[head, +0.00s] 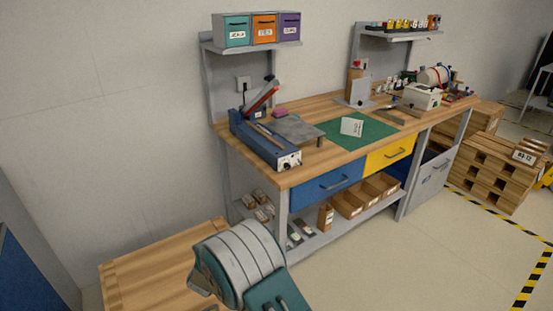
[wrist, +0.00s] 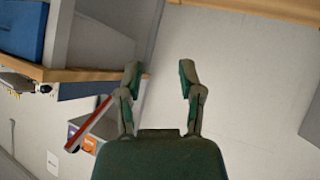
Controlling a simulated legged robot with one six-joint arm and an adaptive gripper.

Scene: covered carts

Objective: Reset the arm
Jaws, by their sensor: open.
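My gripper (wrist: 160,80) shows in the wrist view with its two fingers spread apart and nothing between them. Pale wall or floor surface lies behind the fingers. In the head view, part of my arm shows at the bottom centre, over a low wooden surface; the fingers cannot be made out there. The wooden workbench (head: 300,180) stands to the right of my arm, apart from it.
The bench holds a blue machine with a red lever (head: 262,140), a green mat (head: 375,130) and a white box (head: 422,96). A low wooden top (head: 150,270) is at bottom left. Wooden crates (head: 490,170) stand at right. Floor in front of the bench is clear.

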